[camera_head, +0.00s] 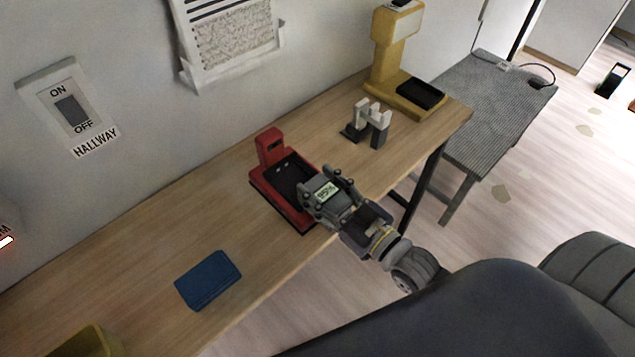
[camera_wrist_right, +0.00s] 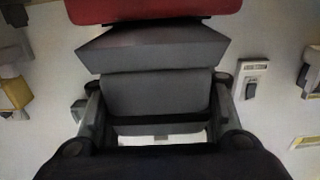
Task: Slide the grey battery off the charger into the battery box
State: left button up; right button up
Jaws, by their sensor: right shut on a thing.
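The red charger (camera_head: 265,186) stands on the wooden workbench near its front edge, and its dark bay (camera_head: 291,175) shows empty. The grey battery (camera_head: 327,191), with a pale label on top, is at the charger's front right edge. I cannot tell whether they touch. My right gripper (camera_head: 330,188) is shut on the battery from the front. In the right wrist view the battery (camera_wrist_right: 157,93) sits between the fingers, with the red charger (camera_wrist_right: 150,9) just beyond it. A yellow open container (camera_head: 88,343), possibly the battery box, is cut off at the lower left. My left gripper is not in view.
A blue flat block (camera_head: 208,280) lies on the workbench (camera_head: 130,265) left of the charger. A dark stand with white pieces (camera_head: 370,122) and a yellow machine (camera_head: 392,62) stand to the right. The bench between charger and blue block is clear.

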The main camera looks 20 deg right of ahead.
aim_at(333, 204)
jog(key=shift+s, duration=0.15)
jog(key=shift+p+v, duration=0.8)
jog(key=shift+v, duration=1.2)
jog(key=shift+r, duration=0.15)
jog(key=shift+s+a+r+m+h, duration=0.15)
jog(key=shift+a+r+m+h, duration=0.15)
jog(key=shift+a+r, duration=0.1)
jog(key=r+m+h, duration=0.1)
jog(key=s+r+h, duration=0.1)
jog(key=r, duration=0.1)
jog(key=r+m+t+h, duration=0.1)
jog(key=r+h, duration=0.1)
jog(key=shift+s+a+m, duration=0.15)
jog(key=shift+s+m, duration=0.15)
jog(key=shift+s, duration=0.05)
jog(key=shift+s+d+r+m+h, duration=0.25)
jog(key=shift+d+r+m+h, duration=0.15)
jog(key=shift+d+r+h, duration=0.25)
jog(key=shift+a+r, duration=0.1)
